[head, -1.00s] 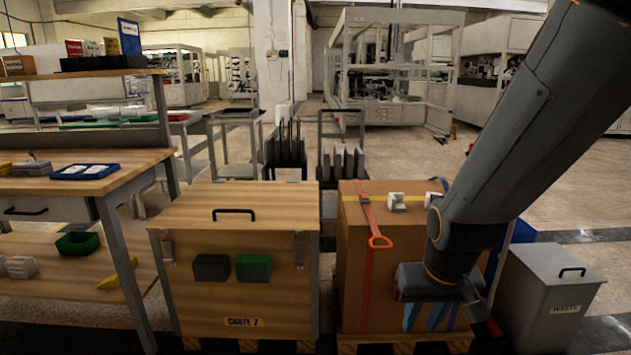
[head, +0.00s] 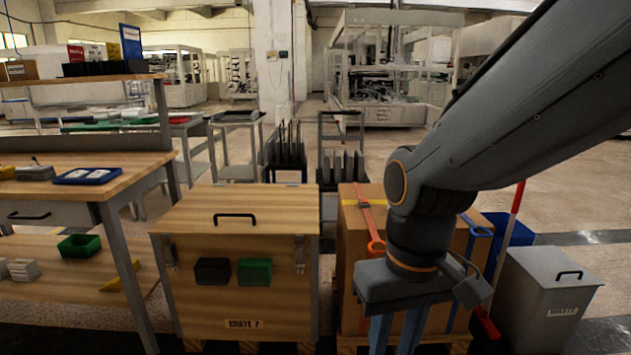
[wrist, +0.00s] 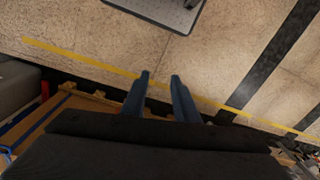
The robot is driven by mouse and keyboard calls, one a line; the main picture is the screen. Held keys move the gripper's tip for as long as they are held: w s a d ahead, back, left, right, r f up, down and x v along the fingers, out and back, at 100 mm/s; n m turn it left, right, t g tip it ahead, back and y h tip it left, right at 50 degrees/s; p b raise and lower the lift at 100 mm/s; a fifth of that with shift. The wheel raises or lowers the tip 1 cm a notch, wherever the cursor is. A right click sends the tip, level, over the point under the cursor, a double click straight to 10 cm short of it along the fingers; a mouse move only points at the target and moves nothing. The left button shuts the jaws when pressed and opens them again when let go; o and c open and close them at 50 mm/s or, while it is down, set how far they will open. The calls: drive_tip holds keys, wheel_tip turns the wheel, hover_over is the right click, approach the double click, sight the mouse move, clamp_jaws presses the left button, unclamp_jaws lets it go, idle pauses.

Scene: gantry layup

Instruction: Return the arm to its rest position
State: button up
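My arm reaches in from the upper right of the head view, in front of the large cardboard box (head: 350,222). My gripper (head: 394,345) hangs at its end, with two blue fingers pointing down and running toward the bottom edge of the picture. In the wrist view my gripper (wrist: 160,76) shows both fingers apart with bare floor between their tips. Nothing is held. The arm and wrist hide much of the box, including most of its top.
A wooden crate (head: 230,290) stands left of the box, a grey waste bin (head: 545,300) right of it. A red-and-white pole (head: 514,215) stands near the bin. A workbench (head: 130,170) fills the left. Open floor (head: 590,190) lies at the right.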

drive_tip(key=d+r+m+p, duration=0.2)
drive_tip(key=d+r+p, duration=0.6)
drive_tip(key=p, duration=0.8)
drive_tip(key=shift+s+d+r+m+h, duration=0.15)
drive_tip(key=shift+d+r+m+h, duration=0.15)
drive_tip(key=shift+r, duration=0.2)
